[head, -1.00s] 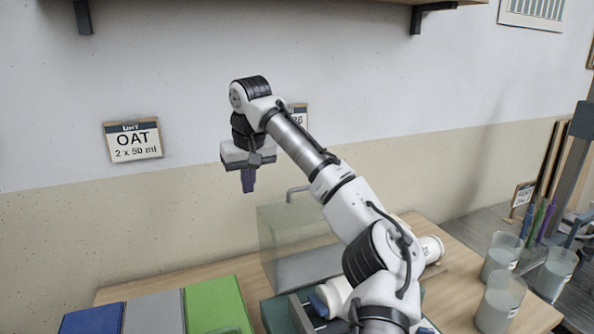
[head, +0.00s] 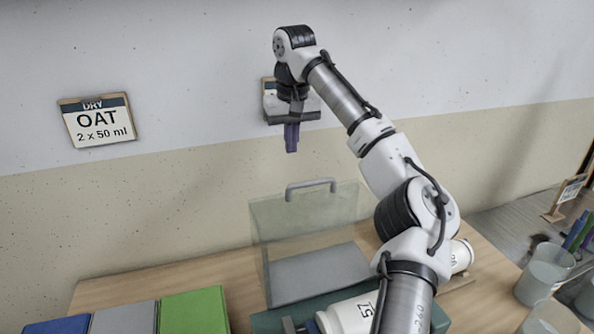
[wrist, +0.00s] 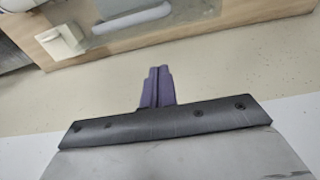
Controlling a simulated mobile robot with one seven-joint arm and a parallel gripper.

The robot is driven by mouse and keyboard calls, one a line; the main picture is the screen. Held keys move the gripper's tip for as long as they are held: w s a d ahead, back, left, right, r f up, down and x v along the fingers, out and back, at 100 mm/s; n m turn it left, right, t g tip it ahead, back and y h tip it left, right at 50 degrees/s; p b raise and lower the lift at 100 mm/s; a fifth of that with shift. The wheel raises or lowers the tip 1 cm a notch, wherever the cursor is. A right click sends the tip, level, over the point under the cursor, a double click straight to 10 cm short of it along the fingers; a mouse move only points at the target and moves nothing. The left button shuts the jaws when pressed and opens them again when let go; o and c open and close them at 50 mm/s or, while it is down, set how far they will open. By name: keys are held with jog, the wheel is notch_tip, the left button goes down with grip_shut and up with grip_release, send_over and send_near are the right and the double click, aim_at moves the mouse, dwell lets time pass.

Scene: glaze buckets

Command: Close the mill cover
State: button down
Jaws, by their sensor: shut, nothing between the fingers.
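The mill cover (head: 304,225) is a clear, box-like cover with a grey bar handle (head: 311,184) at its top. It stands upright behind the mill's green base (head: 272,322). A white jar (head: 345,315) lies on its side on the mill in front of the cover, partly hidden by my arm. My gripper (head: 291,148) is shut and empty, pointing down, above and slightly left of the handle in the head view and apart from it. The wrist view shows its purple fingers (wrist: 157,86) together, with a grey handle (wrist: 132,20) farther off at the top.
Blue, grey and green blocks (head: 193,311) stand at the front left. A second white jar (head: 461,256) lies right of my arm. Clear beakers (head: 545,272) stand at the right. An OAT sign (head: 98,121) hangs on the wall behind.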

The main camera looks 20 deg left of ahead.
send_over(296, 192)
jog(key=w+a, duration=0.2)
jog(key=w, duration=0.1)
notch_tip(296, 192, down, 7)
jog(key=s, duration=0.1)
jog(key=s+d+p, duration=0.2)
jog(key=shift+s+r, duration=0.2)
jog(key=shift+r, duration=0.05)
jog(key=shift+s+d, duration=0.1)
